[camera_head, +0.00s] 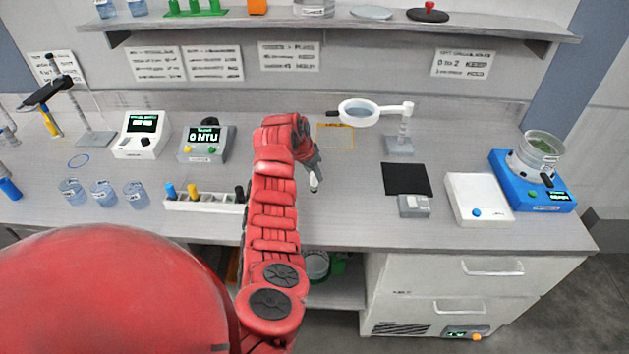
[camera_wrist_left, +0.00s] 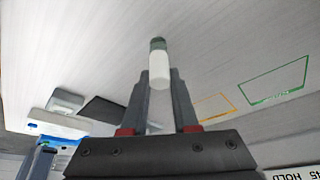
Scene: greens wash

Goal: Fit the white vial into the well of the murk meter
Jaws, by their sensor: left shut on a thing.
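My left gripper (camera_head: 315,172) is shut on the white vial (camera_head: 314,184) above the middle of the bench. In the left wrist view the white vial (camera_wrist_left: 159,68) sits between the two fingers (camera_wrist_left: 160,100), with a dark green-grey end pointing away from the gripper. The murk meter (camera_head: 206,143) is the grey box at the back left, its screen reading 0 NTU. It stands to the left of the gripper and apart from it. A dark round part (camera_head: 210,122) shows on its top; I cannot tell if the well is empty. My right gripper is out of view.
A white meter (camera_head: 141,135) stands left of the murk meter. A white rack (camera_head: 205,204) with coloured-capped vials lies in front, beside several clear beakers (camera_head: 103,193). A magnifier (camera_head: 360,112) and black mat (camera_head: 407,179) are to the right.

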